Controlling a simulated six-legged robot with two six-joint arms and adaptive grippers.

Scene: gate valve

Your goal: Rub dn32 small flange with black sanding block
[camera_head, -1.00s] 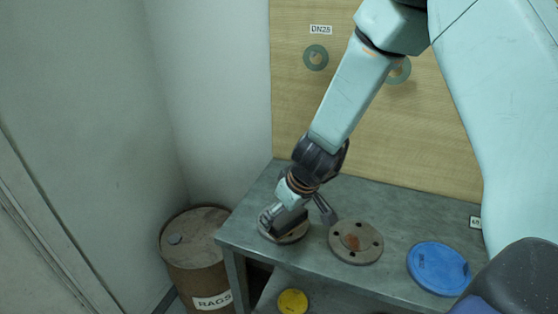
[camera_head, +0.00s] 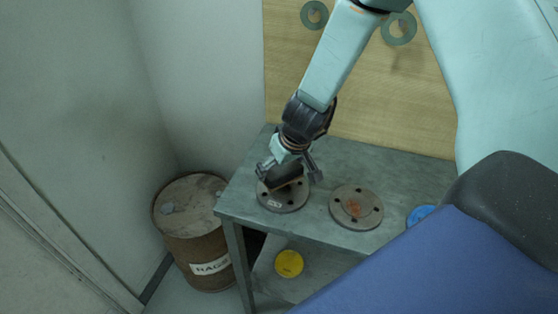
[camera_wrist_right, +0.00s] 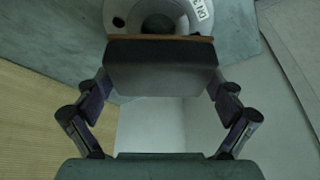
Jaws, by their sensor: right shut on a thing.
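The small grey flange (camera_head: 288,205) lies flat on the left end of the bench, with a white label and dark bolt holes. The wrist view shows part of the flange (camera_wrist_right: 190,20), with a label starting "DN 3". My right gripper (camera_head: 286,174) is shut on the black sanding block (camera_head: 287,181), over the far part of the flange. In the wrist view the block (camera_wrist_right: 160,68) sits between the fingers, its brown edge against or just above the flange; contact cannot be told. My left gripper is not in view.
A second flange (camera_head: 356,217) with a rusty patch lies to the right, then a mostly hidden blue disc (camera_head: 418,213). A yellow disc (camera_head: 289,263) is on the lower shelf. A rusty drum (camera_head: 190,228) labelled RAGS stands left. A board with rings (camera_head: 399,28) rises behind.

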